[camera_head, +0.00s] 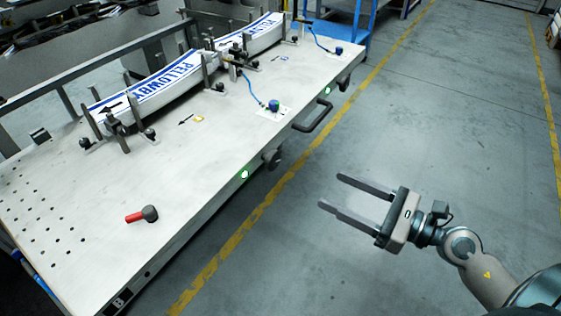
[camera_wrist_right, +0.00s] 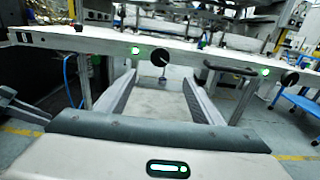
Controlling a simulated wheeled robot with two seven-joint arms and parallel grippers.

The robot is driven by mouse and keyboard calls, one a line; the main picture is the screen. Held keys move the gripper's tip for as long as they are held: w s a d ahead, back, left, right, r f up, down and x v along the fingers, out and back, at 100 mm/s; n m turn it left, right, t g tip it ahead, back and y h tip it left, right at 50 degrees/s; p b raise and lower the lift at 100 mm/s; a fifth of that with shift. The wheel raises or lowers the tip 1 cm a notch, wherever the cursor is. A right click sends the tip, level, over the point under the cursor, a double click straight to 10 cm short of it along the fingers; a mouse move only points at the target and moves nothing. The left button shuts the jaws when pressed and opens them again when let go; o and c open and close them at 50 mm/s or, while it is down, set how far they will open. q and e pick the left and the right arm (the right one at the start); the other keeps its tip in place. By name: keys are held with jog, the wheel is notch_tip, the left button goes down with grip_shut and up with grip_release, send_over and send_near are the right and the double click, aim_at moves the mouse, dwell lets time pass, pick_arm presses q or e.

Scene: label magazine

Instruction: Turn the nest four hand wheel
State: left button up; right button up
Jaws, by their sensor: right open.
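Two dark round hand wheels sit on the front edge of the long pale table. The nearer one (camera_head: 271,158) is just past a green lamp, and the farther one (camera_head: 343,82) is near the far corner. They also show in the right wrist view, one near the middle (camera_wrist_right: 160,57) and one at the right (camera_wrist_right: 290,79). I cannot read which is nest four. My right gripper (camera_head: 331,191) is open and empty over the floor, apart from the table, its fingers pointing towards the table's front edge.
Green lamps (camera_head: 244,174) and a dark bar handle (camera_head: 315,115) are on the table's (camera_head: 190,160) front edge. A red-handled mallet (camera_head: 143,214) lies on top. Curved printed stacks (camera_head: 150,80) stand between posts at the back. The floor (camera_head: 400,120) right of the table is clear.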

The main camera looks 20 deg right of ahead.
jog(key=p, duration=0.2)
send_near(275, 163)
jog(key=p+x, duration=0.1)
jog(key=x, duration=0.6)
jog(key=shift+w+a+p, duration=0.1)
jog(key=shift+w+p, duration=0.2)
jog(key=shift+w, duration=0.1)
pick_arm(q)
jog(key=shift+s+a+f+g+y, duration=0.35)
jog(key=shift+s+a+g, duration=0.2)
jog(key=shift+a, duration=0.25)
jog(key=shift+s+a+f+g+y, duration=0.2)
jog(key=shift+s+a+g+y, duration=0.1)
jog(key=shift+s+a+g, duration=0.35)
jog(key=shift+s+a+f+g+y, duration=0.35)
jog(key=shift+s+a+g, duration=0.1)
jog(key=shift+a, duration=0.45)
pick_arm(e)
jog(key=shift+w+a, duration=0.3)
jog(key=shift+w, duration=0.1)
jog(key=shift+c, duration=0.5)
jog(key=c, duration=1)
